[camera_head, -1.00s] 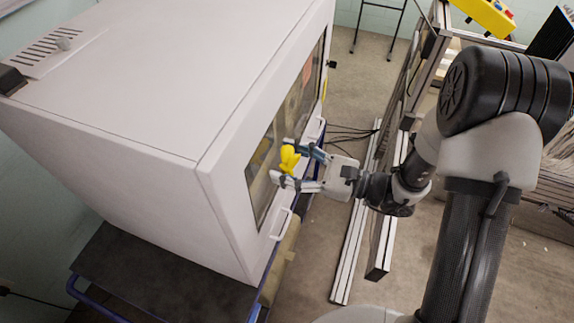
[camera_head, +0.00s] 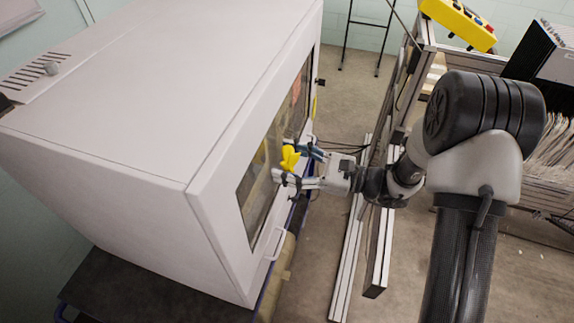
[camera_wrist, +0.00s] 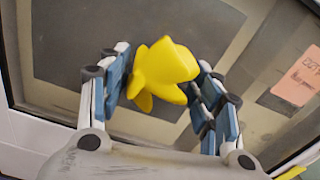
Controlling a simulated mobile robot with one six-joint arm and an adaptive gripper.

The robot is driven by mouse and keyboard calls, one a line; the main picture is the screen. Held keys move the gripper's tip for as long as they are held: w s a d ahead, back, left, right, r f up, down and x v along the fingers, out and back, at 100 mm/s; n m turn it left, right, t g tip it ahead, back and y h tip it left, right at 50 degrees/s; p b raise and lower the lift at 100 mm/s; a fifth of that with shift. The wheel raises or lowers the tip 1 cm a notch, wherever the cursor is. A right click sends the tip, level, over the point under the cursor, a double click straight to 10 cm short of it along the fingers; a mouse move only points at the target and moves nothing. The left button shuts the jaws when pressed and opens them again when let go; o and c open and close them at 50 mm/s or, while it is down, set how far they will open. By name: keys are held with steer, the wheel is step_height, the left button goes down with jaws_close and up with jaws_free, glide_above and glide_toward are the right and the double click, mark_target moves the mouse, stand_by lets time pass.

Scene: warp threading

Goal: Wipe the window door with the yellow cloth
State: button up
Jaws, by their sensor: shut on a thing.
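The yellow cloth (camera_head: 290,158) is bunched up between the fingers of my gripper (camera_head: 291,165). In the wrist view the cloth (camera_wrist: 162,75) sticks out beyond the fingertips of my gripper (camera_wrist: 158,88), which is shut on it. The window door (camera_head: 262,180) is on the side of a big white cabinet and faces my arm. In the wrist view its dark glass (camera_wrist: 190,28) and pale frame fill the background behind the cloth. The cloth is close to the glass; I cannot tell whether it touches.
The white cabinet (camera_head: 150,110) stands on a dark cart (camera_head: 130,290). White handles (camera_head: 276,245) stick out from the door's lower edge. An orange label (camera_wrist: 300,75) is on the glass. A metal-profile frame (camera_head: 378,250) stands to the right; open floor lies between.

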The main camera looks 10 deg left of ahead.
mark_target(264, 182)
steer(key=shift+w+d, duration=0.1)
steer(key=shift+w, duration=1.55)
steer(key=shift+s+a, duration=0.15)
steer(key=shift+s, duration=0.75)
steer(key=shift+s+a, duration=0.1)
steer(key=shift+s, duration=0.8)
steer(key=shift+s+a, duration=0.15)
steer(key=shift+s, duration=3.35)
steer(key=d, duration=0.6)
steer(key=shift+s, duration=0.15)
steer(key=shift+s+d, duration=0.15)
steer(key=shift+d, duration=1.35)
steer(key=shift+d, duration=0.1)
